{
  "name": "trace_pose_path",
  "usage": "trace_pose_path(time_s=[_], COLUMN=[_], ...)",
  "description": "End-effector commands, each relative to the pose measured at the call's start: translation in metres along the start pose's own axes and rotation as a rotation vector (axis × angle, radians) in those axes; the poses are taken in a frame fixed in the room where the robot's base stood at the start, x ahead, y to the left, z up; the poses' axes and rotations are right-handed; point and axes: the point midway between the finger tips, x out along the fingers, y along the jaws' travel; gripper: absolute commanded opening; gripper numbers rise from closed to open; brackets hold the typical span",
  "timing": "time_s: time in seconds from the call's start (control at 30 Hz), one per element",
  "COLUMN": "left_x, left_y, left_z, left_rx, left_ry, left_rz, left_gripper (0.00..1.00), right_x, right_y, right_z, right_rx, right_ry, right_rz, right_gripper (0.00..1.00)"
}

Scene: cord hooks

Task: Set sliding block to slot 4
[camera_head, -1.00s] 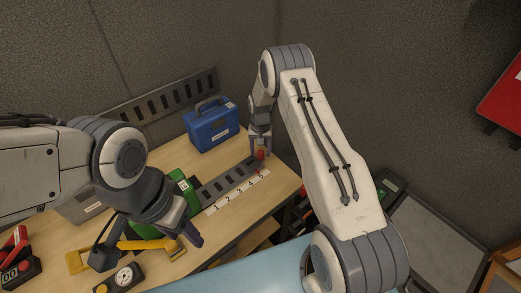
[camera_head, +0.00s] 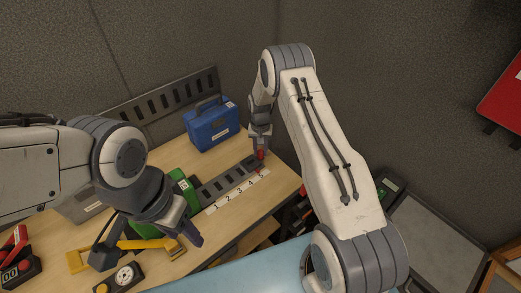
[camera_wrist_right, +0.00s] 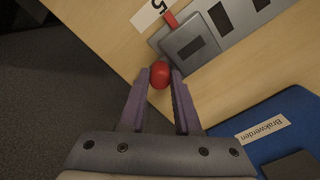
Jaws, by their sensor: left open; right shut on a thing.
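The slotted grey rail (camera_head: 225,184) lies on the table beside a white strip numbered 1 to 5 (camera_head: 237,192). The sliding block (camera_wrist_right: 186,42) is at the end by number 5, with a red pointer (camera_wrist_right: 170,20) beside that label. Its red knob (camera_wrist_right: 159,76) also shows in the head view (camera_head: 261,155). My right gripper (camera_head: 261,150) is shut on the red knob, one finger on each side in the wrist view (camera_wrist_right: 160,72). My left gripper (camera_head: 190,232) is open and empty over the front of the table, apart from the rail.
A blue case (camera_head: 212,126) stands behind the rail. A green object (camera_head: 179,190) is at the rail's left end. A yellow-handled tool (camera_head: 145,244) and a gauge (camera_head: 124,277) lie near my left gripper. A slotted panel (camera_head: 165,97) stands at the wall.

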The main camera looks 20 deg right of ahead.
Motion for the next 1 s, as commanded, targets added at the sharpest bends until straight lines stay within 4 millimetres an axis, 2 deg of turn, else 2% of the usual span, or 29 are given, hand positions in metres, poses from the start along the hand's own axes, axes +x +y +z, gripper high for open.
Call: trace_pose_path(time_s=[0.73, 1.0], left_x=[0.000, 0.000], left_y=[0.000, 0.000], left_z=[0.000, 0.000], left_rx=[0.000, 0.000], left_ry=[0.000, 0.000], left_rz=[0.000, 0.000], left_gripper=[0.50, 0.50], right_x=[-0.001, -0.002], right_y=[-0.002, -0.032], right_z=[0.000, 0.030], right_rx=[-0.001, -0.003], right_ry=[0.002, 0.001], right_rz=[-0.001, 0.000], right_gripper=[0.00, 0.00])
